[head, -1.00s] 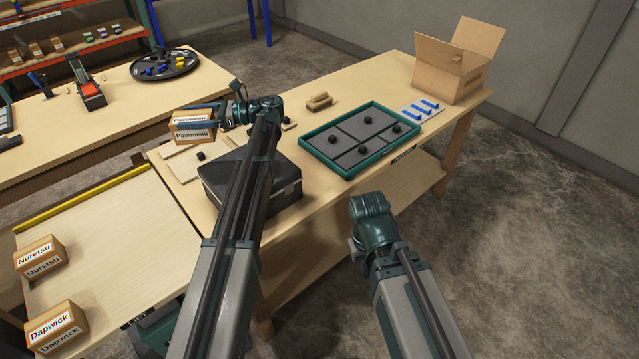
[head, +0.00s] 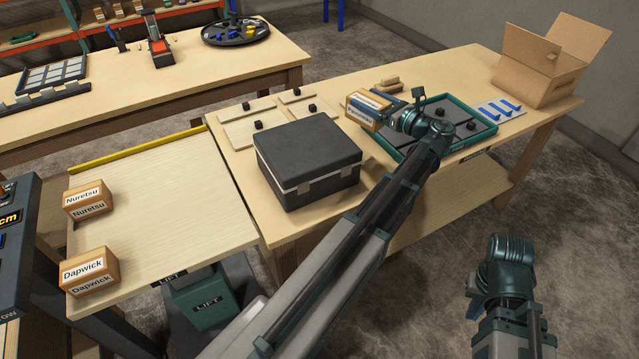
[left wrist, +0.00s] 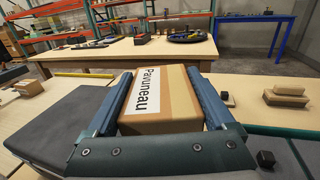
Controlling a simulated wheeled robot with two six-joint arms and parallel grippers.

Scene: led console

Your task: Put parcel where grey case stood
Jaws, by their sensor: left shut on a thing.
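The parcel labelled Pavuneau (head: 365,110) is a small brown box with a white label. My left gripper (head: 378,102) is shut on it and holds it up over the table, by the left end of the green-rimmed tray. In the left wrist view the parcel (left wrist: 172,95) sits between the two blue fingers. The dark grey case (head: 308,155) stands closed near the table's front left; it also shows in the left wrist view (left wrist: 50,125). The wrist of my right arm is low at the right, over the floor; its fingers are hidden.
Pale boards with black knobs (head: 262,122) lie behind the case. The green-rimmed tray (head: 478,137), a blue-striped pad (head: 502,108) and an open carton (head: 540,75) are to the right. Parcels Nuretsu (head: 88,203) and Dapwick (head: 90,272) sit on the lift table at left.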

